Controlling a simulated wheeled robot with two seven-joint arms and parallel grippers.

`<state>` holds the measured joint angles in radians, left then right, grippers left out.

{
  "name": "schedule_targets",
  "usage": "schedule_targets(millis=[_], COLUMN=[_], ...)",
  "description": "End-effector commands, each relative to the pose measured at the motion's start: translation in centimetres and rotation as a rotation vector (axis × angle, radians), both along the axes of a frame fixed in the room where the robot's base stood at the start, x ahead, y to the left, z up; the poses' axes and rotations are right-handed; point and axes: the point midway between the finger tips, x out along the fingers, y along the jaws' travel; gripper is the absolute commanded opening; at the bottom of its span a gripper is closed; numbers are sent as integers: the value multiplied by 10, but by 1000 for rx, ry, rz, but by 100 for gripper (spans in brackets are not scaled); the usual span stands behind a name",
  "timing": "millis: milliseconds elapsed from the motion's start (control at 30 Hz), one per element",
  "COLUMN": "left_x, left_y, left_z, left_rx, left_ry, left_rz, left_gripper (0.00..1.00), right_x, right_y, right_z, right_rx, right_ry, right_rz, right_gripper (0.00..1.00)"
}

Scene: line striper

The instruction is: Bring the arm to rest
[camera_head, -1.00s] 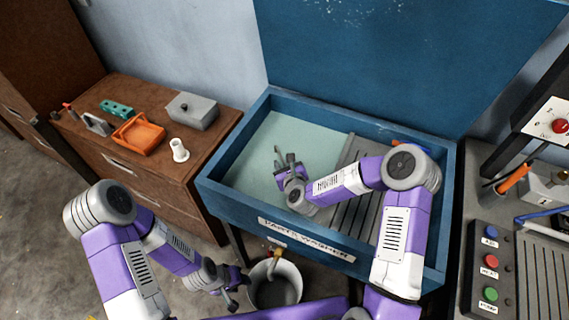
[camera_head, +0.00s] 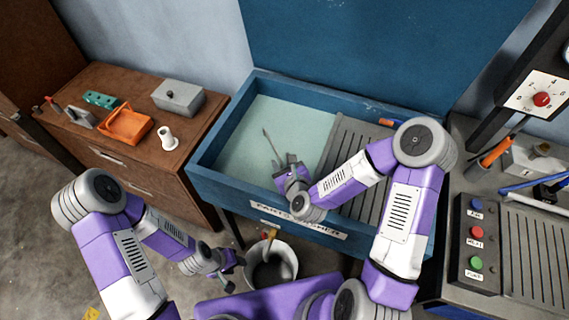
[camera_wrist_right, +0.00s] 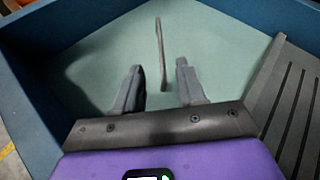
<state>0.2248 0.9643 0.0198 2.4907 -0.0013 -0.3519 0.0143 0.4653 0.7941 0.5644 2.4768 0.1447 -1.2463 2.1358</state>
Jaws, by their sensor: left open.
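My right gripper (camera_head: 280,166) is over the blue parts washer (camera_head: 215,188), above its pale green basin floor (camera_head: 300,120). My left gripper (camera_head: 230,272) hangs low at the left side of the white bucket (camera_head: 288,262), open and seemingly empty.
A brown cabinet (camera_head: 150,170) at left carries an orange tray (camera_head: 127,125), a grey box (camera_head: 178,97) and a white spool (camera_head: 167,137). The slatted rack (camera_head: 350,150) fills the washer's right side. A button panel (camera_head: 478,240) stands at far right.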

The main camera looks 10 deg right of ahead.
Motion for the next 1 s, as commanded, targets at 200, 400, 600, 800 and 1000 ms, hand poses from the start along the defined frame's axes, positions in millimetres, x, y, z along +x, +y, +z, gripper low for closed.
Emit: schedule_targets(millis=[200, 400, 600, 800, 1000], left_x=[0, 0, 0, 0, 0], left_y=[0, 0, 0, 0, 0], left_z=[1, 1, 1, 4, 33], left_rx=[0, 0, 0, 0, 0], left_ry=[0, 0, 0, 0, 0], left_rz=[0, 0, 0, 0, 0], left_gripper=[43, 43, 43, 43, 43], right_x=[-12, -12, -12, -12, -12], right_y=[-2, -2, -2, -2, -2], right_z=[4, 4, 4, 8, 37], right_rx=[-1, 0, 0, 0, 0], right_ry=[1, 0, 0, 0, 0], right_rz=[-1, -1, -1, -1, -1], right_gripper=[40, 40, 40, 40, 40])
